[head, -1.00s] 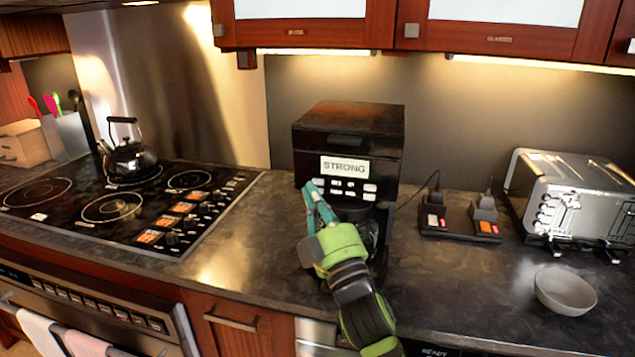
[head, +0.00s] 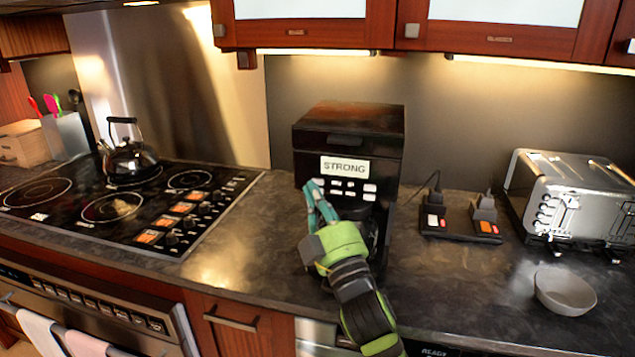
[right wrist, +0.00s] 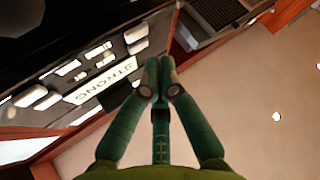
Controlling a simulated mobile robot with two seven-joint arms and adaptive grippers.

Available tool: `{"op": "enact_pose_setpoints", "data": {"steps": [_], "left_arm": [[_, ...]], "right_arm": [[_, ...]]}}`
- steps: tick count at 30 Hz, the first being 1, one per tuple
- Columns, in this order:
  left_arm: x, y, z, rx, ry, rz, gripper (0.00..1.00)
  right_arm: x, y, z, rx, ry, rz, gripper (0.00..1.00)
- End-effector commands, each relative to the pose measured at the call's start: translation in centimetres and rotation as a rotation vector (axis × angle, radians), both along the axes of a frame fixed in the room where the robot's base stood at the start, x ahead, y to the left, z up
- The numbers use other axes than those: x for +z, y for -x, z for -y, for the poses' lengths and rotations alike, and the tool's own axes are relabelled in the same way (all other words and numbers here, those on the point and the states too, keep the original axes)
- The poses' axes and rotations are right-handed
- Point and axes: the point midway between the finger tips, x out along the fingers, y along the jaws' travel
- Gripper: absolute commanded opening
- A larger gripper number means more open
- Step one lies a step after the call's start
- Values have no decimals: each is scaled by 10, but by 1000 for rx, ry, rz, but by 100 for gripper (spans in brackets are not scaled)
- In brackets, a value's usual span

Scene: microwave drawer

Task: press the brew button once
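The black coffee machine (head: 348,130) stands on the counter at the back. Its front has a lit "STRONG" display (head: 345,167) with rows of small white buttons (head: 352,187) below it. No button label is legible, so I cannot tell which one is brew. My right gripper (head: 311,186) has its teal fingertips at the left end of the button rows, covering part of the panel there. Contact cannot be told. In the right wrist view the fingers (right wrist: 158,75) are shut together and empty, with the display (right wrist: 103,80) and buttons to their left. My left gripper is not in view.
A cooktop (head: 130,205) with a kettle (head: 128,160) lies to the left. To the right are a power strip (head: 460,228) with plugs, a silver toaster (head: 570,195) and a grey bowl (head: 565,292). The counter left of the machine is clear.

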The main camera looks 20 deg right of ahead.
Motion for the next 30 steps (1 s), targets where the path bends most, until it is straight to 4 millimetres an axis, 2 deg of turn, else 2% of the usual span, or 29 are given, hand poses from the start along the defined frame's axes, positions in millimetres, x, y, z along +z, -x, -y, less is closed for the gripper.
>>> {"op": "enact_pose_setpoints", "data": {"steps": [30], "left_arm": [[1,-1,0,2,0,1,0]], "right_arm": [[0,-7,5,0,0,0,0]]}}
